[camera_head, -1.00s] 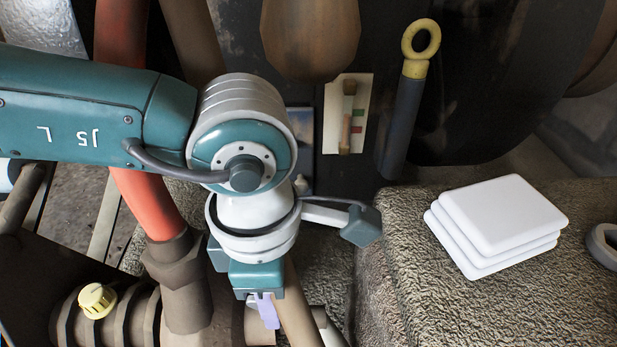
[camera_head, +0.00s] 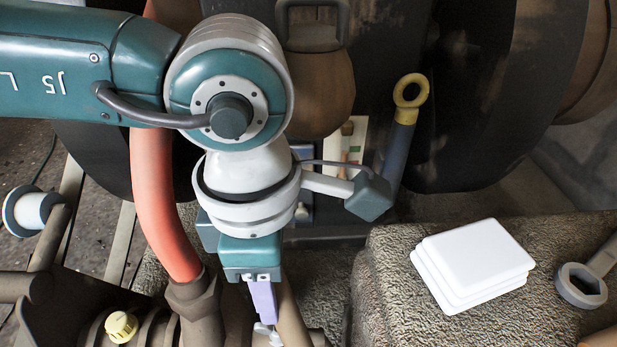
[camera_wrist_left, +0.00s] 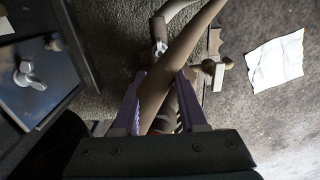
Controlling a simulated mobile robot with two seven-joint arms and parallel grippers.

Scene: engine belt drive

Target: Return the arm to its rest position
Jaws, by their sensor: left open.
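My left arm comes in from the left in the head view, and its wrist hangs down near the middle. My left gripper (camera_head: 264,305) points downward beside a brown pipe (camera_head: 297,312). In the left wrist view my left gripper (camera_wrist_left: 160,105) is open, its two purple fingers spread apart. The brown pipe (camera_wrist_left: 185,50) shows between and beyond the fingers; I cannot tell whether they touch it. Nothing is seen held. My right gripper is in neither view.
A red hose (camera_head: 158,200) runs close left of the wrist. A stack of white pads (camera_head: 473,262) and a large wrench (camera_head: 583,285) lie on the carpeted block (camera_head: 395,290) at right. A yellow-ringed dipstick handle (camera_head: 410,95) stands behind. A yellow cap (camera_head: 121,326) sits lower left.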

